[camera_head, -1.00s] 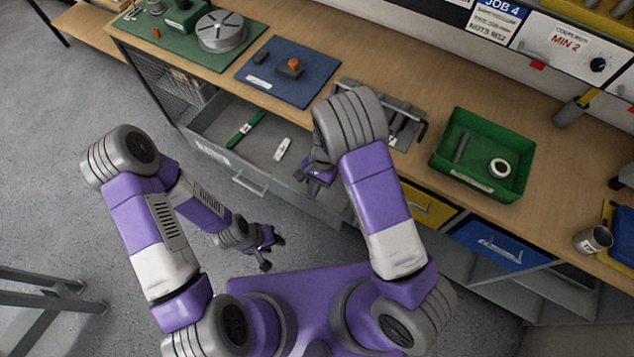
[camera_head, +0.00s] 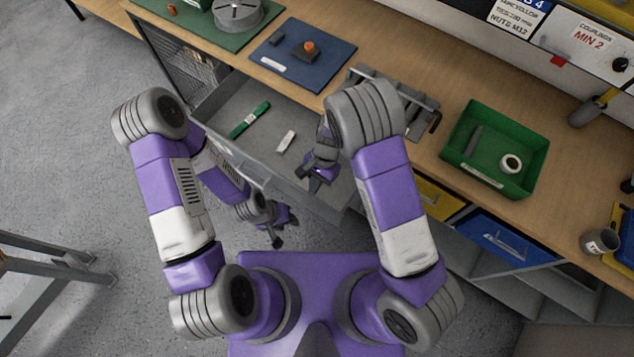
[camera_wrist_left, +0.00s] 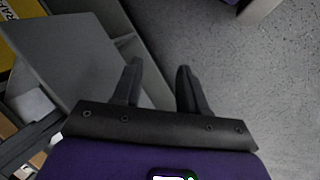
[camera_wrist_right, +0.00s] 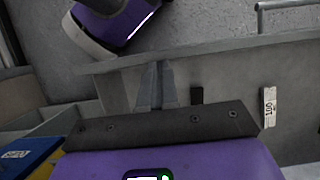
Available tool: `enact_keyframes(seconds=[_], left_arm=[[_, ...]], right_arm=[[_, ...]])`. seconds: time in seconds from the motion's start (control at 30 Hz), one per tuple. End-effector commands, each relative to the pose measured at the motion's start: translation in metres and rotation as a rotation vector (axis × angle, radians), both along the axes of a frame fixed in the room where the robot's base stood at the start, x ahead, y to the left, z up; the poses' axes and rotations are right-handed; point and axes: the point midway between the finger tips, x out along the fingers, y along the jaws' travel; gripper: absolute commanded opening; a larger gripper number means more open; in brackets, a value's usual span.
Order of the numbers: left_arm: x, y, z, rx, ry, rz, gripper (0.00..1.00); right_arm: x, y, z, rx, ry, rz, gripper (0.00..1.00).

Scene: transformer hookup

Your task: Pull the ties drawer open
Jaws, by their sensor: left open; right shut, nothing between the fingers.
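A grey drawer (camera_head: 226,102) stands pulled out from under the bench. A green strip (camera_head: 250,120) and a small white piece (camera_head: 286,141) lie in it. The writing on its front is hidden in the head view. Its bar handle shows at the top of the right wrist view (camera_wrist_right: 262,16). My right gripper (camera_head: 318,176) is shut and empty, at the right part of the drawer, just inside its front wall in the picture. My left gripper (camera_head: 281,228) is open and empty, low in front of the drawer. The left wrist view shows its spread fingers (camera_wrist_left: 158,85) over the floor beside a grey panel.
A yellow drawer (camera_head: 437,200) and a blue drawer (camera_head: 500,238) are at the right under the bench.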

Motion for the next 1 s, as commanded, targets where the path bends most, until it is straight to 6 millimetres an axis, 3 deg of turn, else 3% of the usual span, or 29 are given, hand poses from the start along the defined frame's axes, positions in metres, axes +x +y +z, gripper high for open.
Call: enact_keyframes(seconds=[0.27,0.63,0.8,1.0], left_arm=[[0.0,0.0,0.001,0.0,0.0,0.0,0.43],[0.0,0.0,0.013,0.0,0.0,0.0,0.43],[0.0,0.0,0.015,0.0,0.0,0.0,0.43],[0.0,0.0,0.015,0.0,0.0,0.0,0.43]], right_arm=[[0.022,-0.023,0.0,0.0,-0.001,-0.009,0.0],[0.048,-0.039,0.074,0.001,-0.004,-0.005,0.0],[0.053,-0.043,0.089,-0.001,-0.001,-0.005,0.0],[0.054,-0.044,0.093,0.0,0.0,-0.005,0.0]])
